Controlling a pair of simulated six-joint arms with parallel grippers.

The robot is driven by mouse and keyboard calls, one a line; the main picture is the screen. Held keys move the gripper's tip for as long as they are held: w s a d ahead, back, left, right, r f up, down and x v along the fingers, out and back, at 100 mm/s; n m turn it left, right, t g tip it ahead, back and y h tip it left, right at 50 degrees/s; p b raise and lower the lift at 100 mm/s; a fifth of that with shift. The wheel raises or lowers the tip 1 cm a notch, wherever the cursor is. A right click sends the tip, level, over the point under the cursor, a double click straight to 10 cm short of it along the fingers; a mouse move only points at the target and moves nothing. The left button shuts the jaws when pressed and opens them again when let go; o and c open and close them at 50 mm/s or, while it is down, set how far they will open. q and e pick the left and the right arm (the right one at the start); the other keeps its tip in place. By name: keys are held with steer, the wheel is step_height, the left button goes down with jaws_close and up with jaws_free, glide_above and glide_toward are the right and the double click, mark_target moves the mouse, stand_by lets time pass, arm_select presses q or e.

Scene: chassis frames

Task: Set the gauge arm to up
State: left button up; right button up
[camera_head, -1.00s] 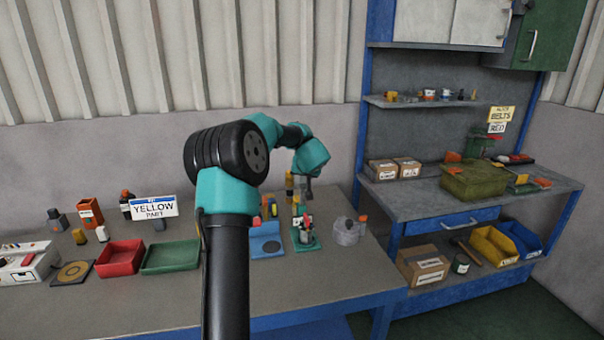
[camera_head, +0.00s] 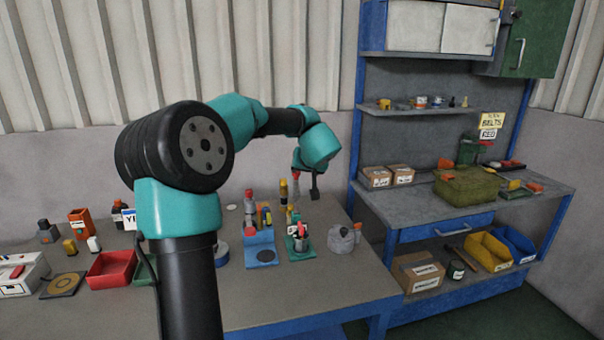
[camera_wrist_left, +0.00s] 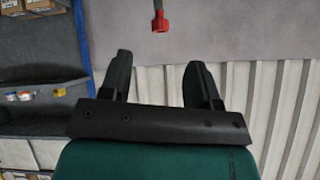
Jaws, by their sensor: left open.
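My left gripper (camera_head: 315,192) is open and empty, pointing down above the back right of the left table. In the left wrist view its two fingers (camera_wrist_left: 163,75) stand apart with nothing between them. A red tip on a thin grey stem (camera_wrist_left: 159,22) shows beyond the fingertips, apart from them. A red tip (camera_head: 296,177) shows beside the gripper in the head view; I cannot tell whether it is the gauge arm. A round grey device with an orange knob (camera_head: 342,239) stands at the table's right end. My right gripper is not in view.
Near the gripper are a blue stand (camera_head: 260,250) and a green tray with small tools (camera_head: 300,246). A red bin (camera_head: 110,269) sits at left. A workbench (camera_head: 430,205) with a shelf stands at right. The table's front right is clear.

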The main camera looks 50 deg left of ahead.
arm_select(q)
steer(key=shift+v, duration=1.15)
steer(key=shift+w, duration=0.1)
